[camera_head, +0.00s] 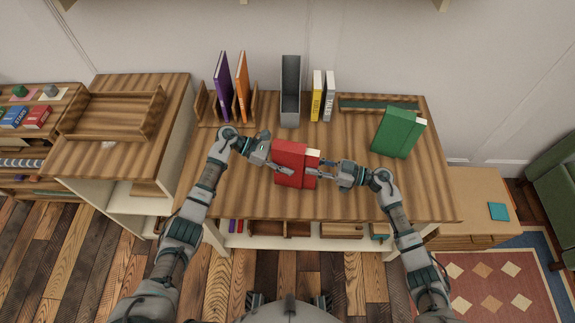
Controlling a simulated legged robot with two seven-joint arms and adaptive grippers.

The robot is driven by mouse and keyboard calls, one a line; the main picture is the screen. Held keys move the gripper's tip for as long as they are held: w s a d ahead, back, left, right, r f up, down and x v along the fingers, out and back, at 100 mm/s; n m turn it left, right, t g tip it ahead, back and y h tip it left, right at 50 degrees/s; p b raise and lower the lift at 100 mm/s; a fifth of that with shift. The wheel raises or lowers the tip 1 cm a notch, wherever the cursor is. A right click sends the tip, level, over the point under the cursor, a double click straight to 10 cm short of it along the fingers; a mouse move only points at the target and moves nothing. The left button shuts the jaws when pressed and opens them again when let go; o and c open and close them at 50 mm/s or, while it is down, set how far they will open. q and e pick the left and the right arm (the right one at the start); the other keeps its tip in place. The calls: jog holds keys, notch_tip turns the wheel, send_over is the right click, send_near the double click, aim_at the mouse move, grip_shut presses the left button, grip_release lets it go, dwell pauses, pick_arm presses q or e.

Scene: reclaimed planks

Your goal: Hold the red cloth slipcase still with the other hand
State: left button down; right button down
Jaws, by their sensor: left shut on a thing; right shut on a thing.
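The red cloth slipcase (289,164) stands near the middle of the wooden tabletop. A book with a pale top edge (313,155) and a red side shows at its right, partly out of the slipcase. My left gripper (273,163) is shut on the left side of the slipcase. My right gripper (314,170) comes from the right and is shut on the book's protruding part. The fingers hide some of the book, so its exact grip is hard to see.
A green case (394,132) with a pale edge stands at right. Behind are a grey holder (290,91), yellow (316,96) and white (329,96) books, and a wooden rack (205,105) with purple (223,88) and orange (241,88) books. The tabletop's (350,200) front is clear.

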jog(key=shift+r, duration=0.3)
jog(key=shift+w, duration=0.1)
jog(key=shift+a, duration=0.25)
dwell(0.6)
jog(key=c, duration=0.6)
grip_release()
jog(key=shift+f, duration=0.1)
